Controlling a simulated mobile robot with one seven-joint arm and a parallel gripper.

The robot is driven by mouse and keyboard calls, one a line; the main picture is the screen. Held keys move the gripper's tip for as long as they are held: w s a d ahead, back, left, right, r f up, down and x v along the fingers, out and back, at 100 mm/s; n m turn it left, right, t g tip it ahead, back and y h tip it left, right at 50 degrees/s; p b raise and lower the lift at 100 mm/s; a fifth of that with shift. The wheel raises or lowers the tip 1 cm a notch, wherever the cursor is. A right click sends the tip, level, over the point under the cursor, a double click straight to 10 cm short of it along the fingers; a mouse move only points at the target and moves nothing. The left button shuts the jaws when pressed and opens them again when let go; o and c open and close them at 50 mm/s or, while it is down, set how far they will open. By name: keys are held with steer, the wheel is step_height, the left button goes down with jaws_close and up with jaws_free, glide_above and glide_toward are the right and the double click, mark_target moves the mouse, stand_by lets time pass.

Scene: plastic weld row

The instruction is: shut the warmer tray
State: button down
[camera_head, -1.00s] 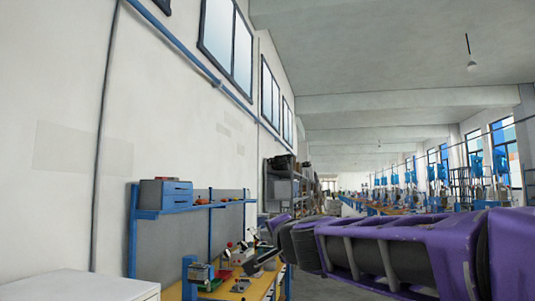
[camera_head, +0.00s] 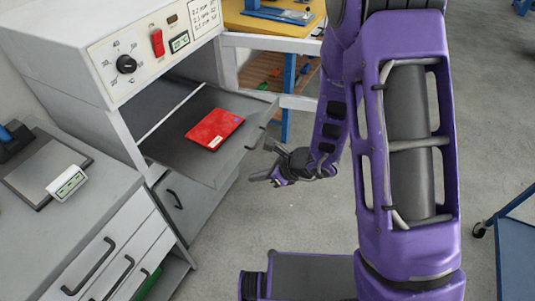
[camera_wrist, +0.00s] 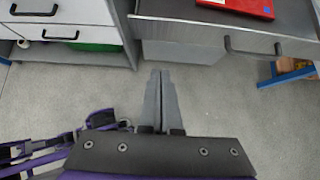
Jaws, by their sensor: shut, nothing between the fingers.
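The warmer (camera_head: 155,65) is a pale cabinet with a black knob and a red switch. Its dark grey tray (camera_head: 180,152) is pulled out and bears a flat red packet (camera_head: 214,129). The tray front has a dark handle (camera_head: 262,131), which also shows at the upper right in the wrist view (camera_wrist: 252,51). My gripper (camera_head: 258,177) is shut and empty, in front of the tray and apart from it. In the wrist view, the two grey fingers (camera_wrist: 159,76) lie together over the floor, below the tray front.
A grey drawer unit (camera_head: 95,235) stands at the left, with a device (camera_head: 68,183) on top. A blue cart (camera_head: 515,240) stands at the right edge. The floor before the tray is clear.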

mark_target(227, 176)
steer(key=w+a+f, duration=0.1)
steer(key=a, duration=0.1)
steer(key=a+f, duration=0.1)
steer(key=a, duration=0.1)
steer(key=w+a+f, duration=0.1)
steer(key=a, duration=0.2)
steer(key=shift+w+f, duration=0.25)
steer(key=shift+w, duration=0.1)
steer(key=shift+w+a, duration=0.1)
